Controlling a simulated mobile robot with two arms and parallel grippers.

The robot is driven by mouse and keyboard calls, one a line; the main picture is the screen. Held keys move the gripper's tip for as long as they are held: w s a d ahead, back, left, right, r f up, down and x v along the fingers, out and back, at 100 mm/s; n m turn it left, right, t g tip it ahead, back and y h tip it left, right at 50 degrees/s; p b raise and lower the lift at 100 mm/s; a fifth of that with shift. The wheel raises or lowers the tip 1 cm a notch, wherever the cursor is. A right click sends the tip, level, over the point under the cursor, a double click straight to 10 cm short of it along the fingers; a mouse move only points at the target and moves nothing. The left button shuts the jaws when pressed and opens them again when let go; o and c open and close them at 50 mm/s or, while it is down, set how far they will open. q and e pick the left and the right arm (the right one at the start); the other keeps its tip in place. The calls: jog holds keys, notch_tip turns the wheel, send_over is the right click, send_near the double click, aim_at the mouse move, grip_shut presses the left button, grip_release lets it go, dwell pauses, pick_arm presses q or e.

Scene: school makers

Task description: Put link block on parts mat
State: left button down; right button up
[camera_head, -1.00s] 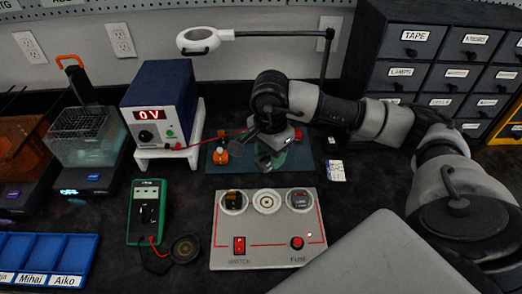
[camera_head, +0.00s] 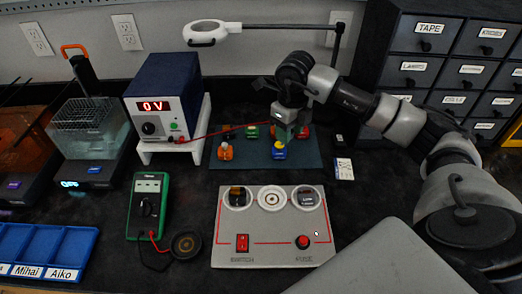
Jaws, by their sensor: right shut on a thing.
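The dark parts mat (camera_head: 240,159) lies on the table behind the grey switch panel. My right gripper (camera_head: 283,138) is above the mat, pointing down, and is shut on a small block. Which one is the link block is not legible. My left gripper is not in view.
A blue power supply (camera_head: 161,105) on a white stand is left of the mat. The grey panel (camera_head: 272,245) lies in front. A green multimeter (camera_head: 148,205), a lamp arm (camera_head: 275,30) and a drawer cabinet (camera_head: 412,75) surround it. A small white card (camera_head: 343,168) lies right of the mat.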

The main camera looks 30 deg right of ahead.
send_over(259, 163)
notch_tip(259, 163, down, 4)
jog(key=shift+d+f+p, duration=0.1)
jog(key=shift+f+p, duration=0.15)
jog(key=shift+p, duration=0.15)
jog(key=shift+f, duration=2.1)
jog(key=shift+f, duration=0.15)
jog(key=o, duration=0.6)
notch_tip(259, 163, up, 12)
jog(key=shift+r, duration=0.2)
